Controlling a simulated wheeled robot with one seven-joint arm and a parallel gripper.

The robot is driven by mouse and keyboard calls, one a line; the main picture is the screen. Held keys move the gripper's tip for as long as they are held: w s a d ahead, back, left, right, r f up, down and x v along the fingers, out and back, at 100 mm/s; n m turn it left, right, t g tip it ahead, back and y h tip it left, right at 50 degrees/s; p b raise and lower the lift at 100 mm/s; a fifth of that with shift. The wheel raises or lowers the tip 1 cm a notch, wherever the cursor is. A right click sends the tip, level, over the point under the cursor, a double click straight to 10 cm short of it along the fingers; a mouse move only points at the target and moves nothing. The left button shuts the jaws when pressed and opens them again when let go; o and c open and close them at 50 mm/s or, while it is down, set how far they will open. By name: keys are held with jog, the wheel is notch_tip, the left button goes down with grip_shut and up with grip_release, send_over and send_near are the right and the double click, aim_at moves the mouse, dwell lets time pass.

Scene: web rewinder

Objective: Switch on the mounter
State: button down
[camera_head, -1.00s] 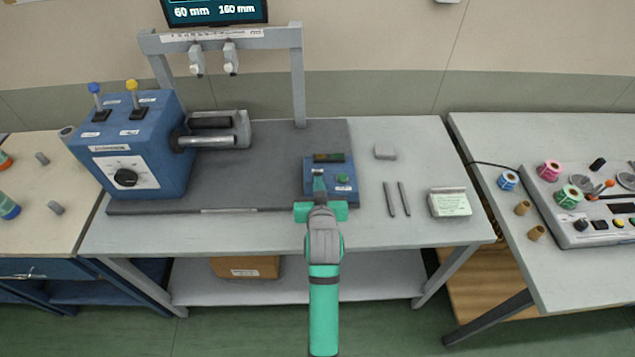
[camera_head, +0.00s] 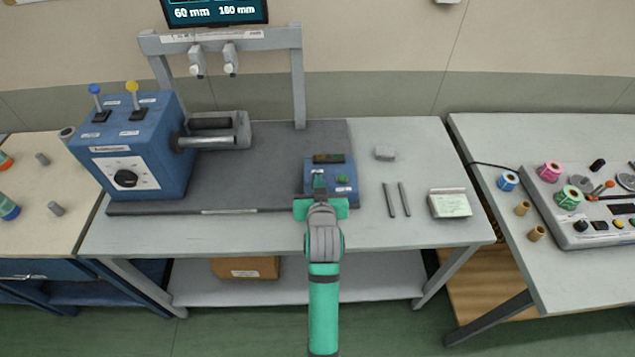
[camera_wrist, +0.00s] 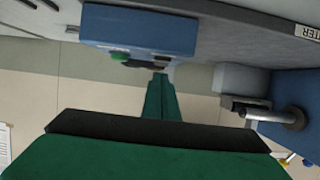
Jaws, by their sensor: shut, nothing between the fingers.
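A small blue control box (camera_head: 340,180) stands at the right end of the dark base plate. It has a dark display (camera_head: 328,158) at its back and a green button (camera_head: 343,180) on its top right. My gripper (camera_head: 319,178) is shut and empty, its fingertips at the left part of this box, left of the green button. The fingers hide what lies under them. In the wrist view the blue box (camera_wrist: 140,28) and its green button (camera_wrist: 120,57) show beyond my shut fingers (camera_wrist: 160,80). A dark part of the box lies by the fingertips; contact cannot be told.
A large blue unit (camera_head: 140,150) with two levers, a dial and a metal shaft (camera_head: 208,141) stands left. A grey frame (camera_head: 298,75) rises behind. Two dark rods and a label block (camera_head: 449,203) lie right. Another panel (camera_head: 590,200) stands on the right table.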

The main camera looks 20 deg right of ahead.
jog(key=r, duration=0.4)
jog(key=shift+s, duration=0.2)
jog(key=s+a+r, duration=0.1)
jog(key=s+a, duration=0.2)
jog(key=s, duration=0.6)
jog(key=shift+s, duration=0.3)
jog(key=shift+r, duration=0.1)
